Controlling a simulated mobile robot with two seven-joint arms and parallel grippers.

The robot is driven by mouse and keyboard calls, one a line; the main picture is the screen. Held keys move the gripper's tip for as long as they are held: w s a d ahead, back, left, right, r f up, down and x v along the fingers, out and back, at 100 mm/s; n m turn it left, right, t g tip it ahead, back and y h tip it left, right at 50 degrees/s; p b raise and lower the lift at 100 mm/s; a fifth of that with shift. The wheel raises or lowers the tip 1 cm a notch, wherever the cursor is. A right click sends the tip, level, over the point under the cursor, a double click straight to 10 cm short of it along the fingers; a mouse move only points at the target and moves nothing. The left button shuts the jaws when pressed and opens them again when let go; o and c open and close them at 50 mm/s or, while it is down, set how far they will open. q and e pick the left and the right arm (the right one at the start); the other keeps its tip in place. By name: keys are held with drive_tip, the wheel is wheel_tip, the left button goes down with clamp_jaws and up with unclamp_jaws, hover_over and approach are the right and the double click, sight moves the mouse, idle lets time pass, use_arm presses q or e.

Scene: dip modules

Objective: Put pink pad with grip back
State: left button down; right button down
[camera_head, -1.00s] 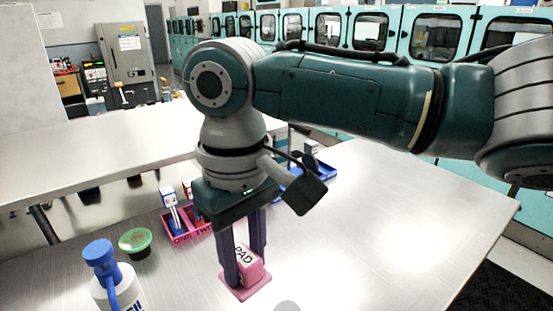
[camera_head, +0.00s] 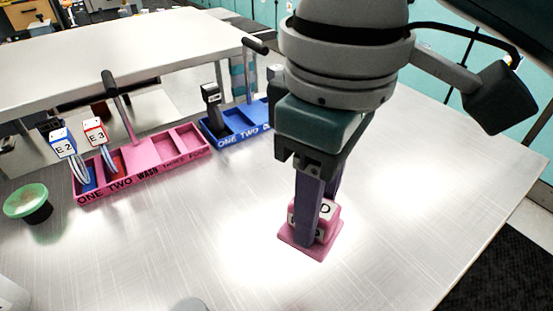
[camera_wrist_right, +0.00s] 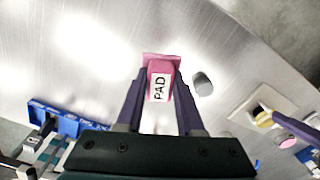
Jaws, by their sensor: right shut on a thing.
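The pink pad (camera_head: 297,241) has a flat base and a block-shaped grip on top with a white label reading PAD. My right gripper (camera_head: 318,225) points down and is shut on the grip, one finger on each side. In the right wrist view the pad (camera_wrist_right: 161,68) sits between the purple fingertips (camera_wrist_right: 160,95), label toward the camera. I cannot tell whether the base touches the table.
A pink tray (camera_head: 185,167) with several compartments, a handle and clips E.2 and E.3 stands at left. A blue tray (camera_head: 240,137) is beside it. A green-topped container (camera_head: 27,202) stands far left. A grey round object (camera_head: 190,304) is at the front. The table's right side (camera_head: 440,180) is clear.

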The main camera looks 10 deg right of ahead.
use_arm(q)
drive_tip(key=shift+f+b, duration=0.5)
drive_tip(key=shift+f, duration=0.1)
use_arm(e)
wheel_tip(320, 180, down, 8)
drive_tip(key=shift+f, duration=0.2)
use_arm(q)
drive_tip(key=shift+f+b, duration=0.45)
use_arm(e)
wheel_tip(320, 180, down, 4)
drive_tip(key=shift+d+r, duration=0.1)
drive_tip(key=shift+r, duration=0.05)
use_arm(q)
drive_tip(key=shift+d, duration=0.15)
use_arm(e)
drive_tip(key=shift+f, duration=0.3)
drive_tip(key=shift+f, duration=0.1)
drive_tip(key=c, duration=0.5)
unclamp_jaws()
drive_tip(key=shift+c, duration=0.2)
